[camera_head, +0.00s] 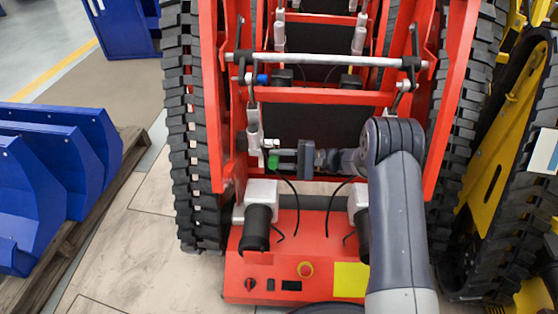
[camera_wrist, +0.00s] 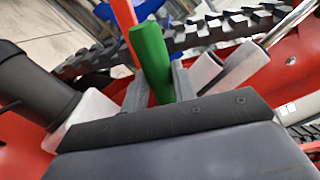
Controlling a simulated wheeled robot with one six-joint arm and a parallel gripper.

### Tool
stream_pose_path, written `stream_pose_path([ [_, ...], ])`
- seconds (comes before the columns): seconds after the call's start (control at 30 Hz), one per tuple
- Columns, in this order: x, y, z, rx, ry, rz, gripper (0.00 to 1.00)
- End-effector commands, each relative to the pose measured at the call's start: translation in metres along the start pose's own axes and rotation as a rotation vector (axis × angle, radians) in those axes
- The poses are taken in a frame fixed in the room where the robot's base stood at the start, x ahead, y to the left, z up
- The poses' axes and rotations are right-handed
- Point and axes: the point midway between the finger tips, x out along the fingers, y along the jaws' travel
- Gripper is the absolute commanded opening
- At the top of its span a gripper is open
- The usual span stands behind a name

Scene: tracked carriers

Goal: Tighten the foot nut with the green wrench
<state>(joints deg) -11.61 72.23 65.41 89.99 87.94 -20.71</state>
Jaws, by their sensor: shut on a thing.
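The green wrench (camera_head: 272,161) shows as a short green piece at the left end of my gripper (camera_head: 277,156), inside the red tracked carrier (camera_head: 335,248). In the wrist view its green handle (camera_wrist: 149,58) stands up between the grey fingers of my gripper (camera_wrist: 157,88), which are shut on it. The rest of the wrench is hidden by the gripper or too small to make out. A grey-white cylinder (camera_head: 254,128) stands just left of and above the green piece. I cannot pick out the foot nut, nor tell whether the wrench touches it.
Black tracks (camera_head: 187,135) flank the red frame. A silver crossbar (camera_head: 325,60) spans above my gripper. Two black cylinders on white blocks, the left one (camera_head: 257,229) clearest, stand below it. Blue curved parts (camera_head: 75,135) lie on a pallet at left; a yellow machine (camera_head: 500,150) stands close at right.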

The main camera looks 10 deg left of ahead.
Motion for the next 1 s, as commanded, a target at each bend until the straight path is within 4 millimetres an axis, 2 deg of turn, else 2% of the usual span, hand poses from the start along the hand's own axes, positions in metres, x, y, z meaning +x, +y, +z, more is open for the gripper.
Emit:
stream_pose_path([
  [0.1, 0.0, -0.006, 0.001, 0.026, -0.001, 0.0, 0.0],
  [0.47, 0.0, -0.007, 0.0, 0.038, -0.001, 0.0, 0.0],
  [0.8, 0.0, -0.022, -0.001, 0.126, -0.003, 0.003, 0.0],
  [1.0, 0.0, -0.022, -0.001, 0.137, -0.003, 0.003, 0.0],
])
